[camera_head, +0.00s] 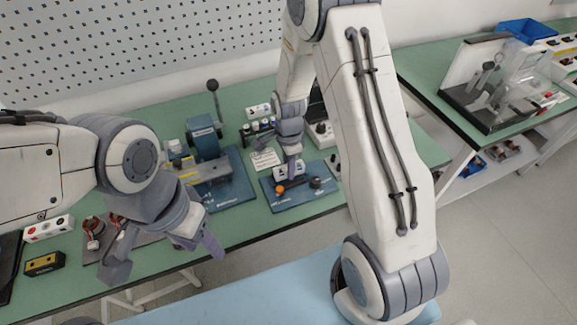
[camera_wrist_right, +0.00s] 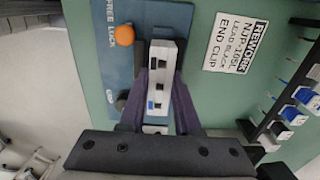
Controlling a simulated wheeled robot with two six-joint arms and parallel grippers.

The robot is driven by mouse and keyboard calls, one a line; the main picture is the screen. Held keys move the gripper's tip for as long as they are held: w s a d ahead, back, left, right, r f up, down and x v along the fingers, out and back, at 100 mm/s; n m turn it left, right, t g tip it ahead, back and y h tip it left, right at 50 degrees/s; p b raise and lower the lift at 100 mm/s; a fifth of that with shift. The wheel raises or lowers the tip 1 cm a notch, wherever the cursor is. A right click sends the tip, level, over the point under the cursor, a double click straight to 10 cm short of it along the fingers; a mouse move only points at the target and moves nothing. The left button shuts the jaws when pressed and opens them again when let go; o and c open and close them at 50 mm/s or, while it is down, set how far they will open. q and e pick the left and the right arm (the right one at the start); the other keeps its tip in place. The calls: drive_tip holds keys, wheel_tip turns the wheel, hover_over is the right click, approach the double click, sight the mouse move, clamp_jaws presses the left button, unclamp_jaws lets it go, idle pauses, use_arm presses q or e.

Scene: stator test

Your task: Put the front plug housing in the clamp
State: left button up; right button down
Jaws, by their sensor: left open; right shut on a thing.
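The white plug housing (camera_wrist_right: 162,68), with dark slots and a small blue patch, is between the fingers of my right gripper (camera_wrist_right: 162,105), which is shut on it. In the head view my right gripper (camera_head: 291,165) points down over the blue clamp base (camera_head: 318,200). In the right wrist view the clamp base (camera_wrist_right: 172,16) lies behind the housing, with an orange knob (camera_wrist_right: 124,35) and FREE and LOCK lettering. The fingers hide the clamp jaws, so I cannot tell whether the housing is seated. My left gripper (camera_head: 165,258) is open and empty at the table's front.
A blue press-like fixture (camera_head: 206,140) with a lever stands left of the clamp. A rework label (camera_wrist_right: 235,43) lies beside the clamp base, and a rack of blue and white plugs (camera_wrist_right: 294,115) is further right. Parts lie on a mat (camera_head: 118,235) at the left.

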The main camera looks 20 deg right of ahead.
drive_tip(key=shift+f, duration=0.45)
idle(0.5)
drive_tip(key=shift+s+f+b, duration=0.2)
drive_tip(key=shift+f+b, duration=0.25)
drive_tip(key=shift+f, duration=0.1)
idle(0.3)
drive_tip(key=shift+s+f, duration=0.1)
drive_tip(key=shift+f, duration=0.15)
drive_tip(key=c, duration=0.5)
unclamp_jaws()
drive_tip(key=shift+b, duration=0.3)
drive_tip(key=shift+c, duration=0.2)
drive_tip(key=shift+r, duration=0.35)
wheel_tip(320, 180, up, 11)
drive_tip(key=shift+r, duration=0.15)
